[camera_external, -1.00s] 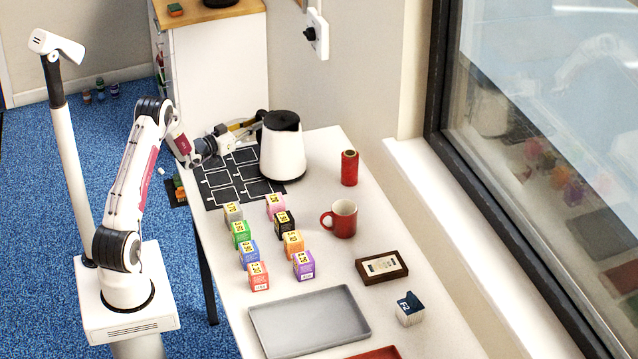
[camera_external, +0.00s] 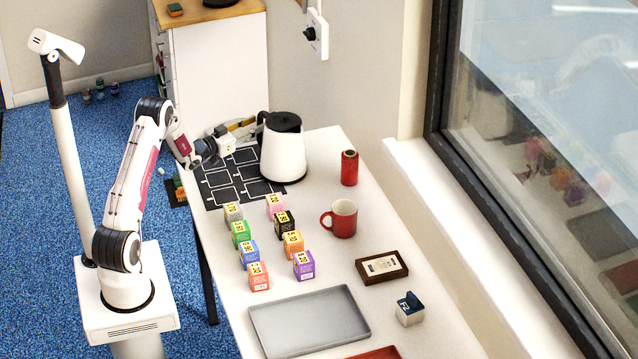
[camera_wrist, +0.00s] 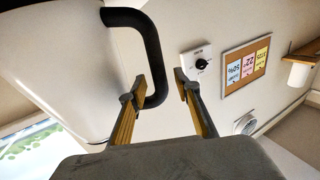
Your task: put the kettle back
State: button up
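The white kettle (camera_external: 283,156) with a black lid and black handle stands upright at the far end of the table, over the right edge of the black mat with white outlines (camera_external: 222,185). Its base hides what is directly under it. My gripper (camera_external: 250,126) is at the kettle's left, beside the handle. In the wrist view my gripper (camera_wrist: 160,85) has its two fingers apart. The lower end of the black handle (camera_wrist: 153,50) shows between the fingertips, nearer the left one, with a gap to the right one. The white kettle body (camera_wrist: 60,60) fills the left of that view.
Several small coloured boxes (camera_external: 249,254) stand in two rows in front of the mat. A red mug (camera_external: 344,220), red cylinder (camera_external: 349,168), framed sign (camera_external: 382,267) and grey tray (camera_external: 308,322) are also on the table. The wall and window lie to the right.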

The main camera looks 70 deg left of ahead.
jog(key=v, duration=1.2)
jog(key=shift+r, duration=0.3)
dwell(0.7)
